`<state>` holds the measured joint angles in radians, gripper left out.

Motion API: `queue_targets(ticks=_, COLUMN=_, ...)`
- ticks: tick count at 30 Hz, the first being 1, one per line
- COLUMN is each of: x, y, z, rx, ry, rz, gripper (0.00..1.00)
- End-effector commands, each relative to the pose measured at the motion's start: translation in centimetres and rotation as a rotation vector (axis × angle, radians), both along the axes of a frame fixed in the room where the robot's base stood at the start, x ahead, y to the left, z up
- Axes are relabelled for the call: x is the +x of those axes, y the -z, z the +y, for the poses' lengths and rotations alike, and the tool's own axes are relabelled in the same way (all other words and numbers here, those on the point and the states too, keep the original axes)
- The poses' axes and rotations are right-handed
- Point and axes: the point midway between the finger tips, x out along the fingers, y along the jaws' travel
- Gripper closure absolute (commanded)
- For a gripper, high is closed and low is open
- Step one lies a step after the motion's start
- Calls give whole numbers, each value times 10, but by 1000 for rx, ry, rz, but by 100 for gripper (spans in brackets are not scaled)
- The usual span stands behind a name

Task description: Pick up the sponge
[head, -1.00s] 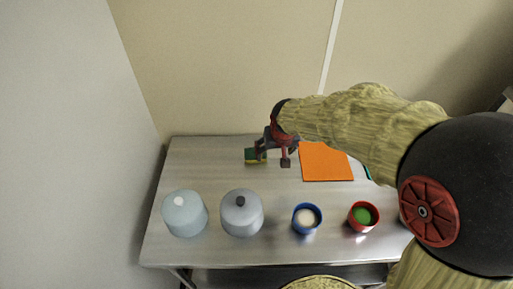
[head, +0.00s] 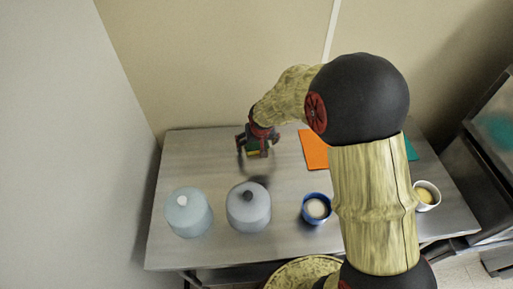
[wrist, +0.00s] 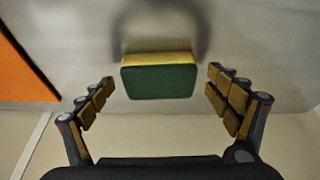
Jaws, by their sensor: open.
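The sponge (wrist: 158,80) is a block with a green face and a yellow layer, seen in the wrist view on the metal table, between and a little beyond my finger tips. My gripper (wrist: 160,95) is open, with one finger on each side of the sponge and a gap on both sides. In the head view my gripper (head: 257,147) is over the back of the table, and the sponge (head: 254,153) shows partly between its fingers.
Two pale lidded containers, one light blue (head: 188,215) and one grey (head: 248,210), stand at the front left. A blue cup (head: 316,209) and a white cup (head: 427,196) stand to the right. An orange mat (head: 314,150) lies right of my gripper. The table's back left is clear.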

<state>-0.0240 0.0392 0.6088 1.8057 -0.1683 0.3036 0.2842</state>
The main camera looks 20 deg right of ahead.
Motion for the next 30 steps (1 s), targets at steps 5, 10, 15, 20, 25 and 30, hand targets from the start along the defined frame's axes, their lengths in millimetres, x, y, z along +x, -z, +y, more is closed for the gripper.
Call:
queue_targets(ticks=5, x=3, y=5, z=0, rx=0, ry=0, rz=-2, gripper=11)
queue_targets(ticks=10, x=3, y=4, z=0, rx=0, ry=0, rz=-2, gripper=15)
queue_targets(ticks=15, x=3, y=4, z=0, rx=0, ry=0, rz=-1, gripper=24)
queue_targets(ticks=20, x=3, y=4, z=0, rx=0, ry=0, rz=-1, gripper=33)
queue_targets(ticks=25, x=3, y=4, z=0, rx=0, ry=0, rz=-1, gripper=41)
queue_targets(ticks=30, x=3, y=4, z=0, rx=0, ry=0, rz=-1, gripper=41)
